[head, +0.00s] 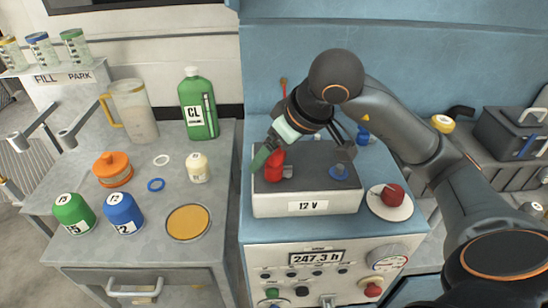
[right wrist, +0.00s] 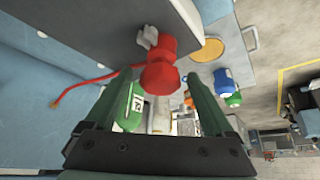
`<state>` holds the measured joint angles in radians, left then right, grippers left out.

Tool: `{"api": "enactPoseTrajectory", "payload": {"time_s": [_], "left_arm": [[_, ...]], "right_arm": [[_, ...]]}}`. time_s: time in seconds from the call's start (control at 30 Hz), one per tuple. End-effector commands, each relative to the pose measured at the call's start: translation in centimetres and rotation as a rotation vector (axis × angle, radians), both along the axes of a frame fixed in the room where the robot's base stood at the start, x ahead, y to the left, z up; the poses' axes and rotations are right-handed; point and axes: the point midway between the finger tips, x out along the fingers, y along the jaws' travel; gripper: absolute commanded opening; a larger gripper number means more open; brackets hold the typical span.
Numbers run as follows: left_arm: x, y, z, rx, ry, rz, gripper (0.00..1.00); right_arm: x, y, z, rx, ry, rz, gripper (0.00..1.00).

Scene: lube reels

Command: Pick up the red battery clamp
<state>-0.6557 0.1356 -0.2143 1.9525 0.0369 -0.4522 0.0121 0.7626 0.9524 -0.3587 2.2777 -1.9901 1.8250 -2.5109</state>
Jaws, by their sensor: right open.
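The red battery clamp (head: 273,166) sits at the left end of the grey 12 V battery (head: 300,206), beside a grey terminal piece. My right gripper (head: 264,156) is open, with its green fingers close over the clamp's left side. In the right wrist view the red clamp (right wrist: 160,74) shows between the tips of the two spread fingers (right wrist: 162,88). A red cable (right wrist: 85,84) runs from it to the left. Whether the fingers touch the clamp cannot be told. My left gripper is not in view.
A red knob on a round plate (head: 391,203) is right of the battery. A green CL bottle (head: 198,108), a jug (head: 132,112) and several small containers stand on the left table (head: 150,222).

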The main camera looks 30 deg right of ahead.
Motion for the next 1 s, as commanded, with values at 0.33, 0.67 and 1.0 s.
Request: {"api": "enactPoseTrajectory", "payload": {"time_s": [0.33, 0.67, 1.0], "left_arm": [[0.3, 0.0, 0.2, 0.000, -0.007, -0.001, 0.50], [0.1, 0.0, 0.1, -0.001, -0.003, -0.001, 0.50], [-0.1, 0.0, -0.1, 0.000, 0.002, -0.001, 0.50]], "right_arm": [[1.2, 0.3, -2.2, 0.000, -0.001, 0.001, 0.88], [1.2, 0.3, -2.2, 0.000, -0.001, 0.000, 0.64], [1.2, 0.3, -2.2, 0.000, -0.001, 0.000, 0.26]]}}
